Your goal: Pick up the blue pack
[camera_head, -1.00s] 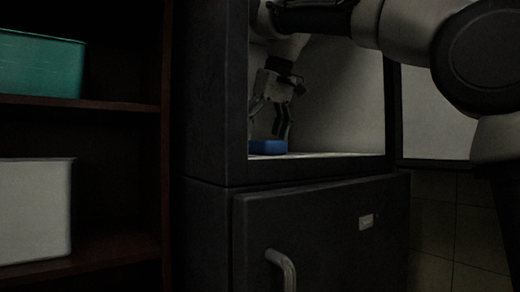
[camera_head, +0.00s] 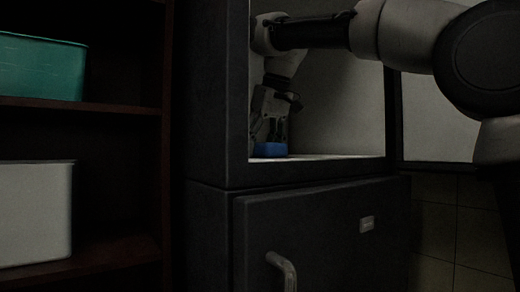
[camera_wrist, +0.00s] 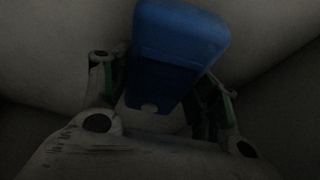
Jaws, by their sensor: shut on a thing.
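The blue pack (camera_head: 270,150) stands on the pale floor of the dark cabinet's open upper compartment, near its left side. My gripper (camera_head: 270,139) points down into the compartment and is shut on the pack from above. In the wrist view the blue pack (camera_wrist: 172,62) lies between the two fingers of my gripper (camera_wrist: 165,90), one on each side. In the head view I cannot tell whether the pack touches the compartment floor or is slightly raised.
The dark cabinet (camera_head: 215,110) frames the opening, with a closed lower door and its handle (camera_head: 284,268) below. At left, a dark shelf (camera_head: 110,104) holds a green bin (camera_head: 42,68) and a white bin (camera_head: 35,212). The compartment floor right of the pack is clear.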

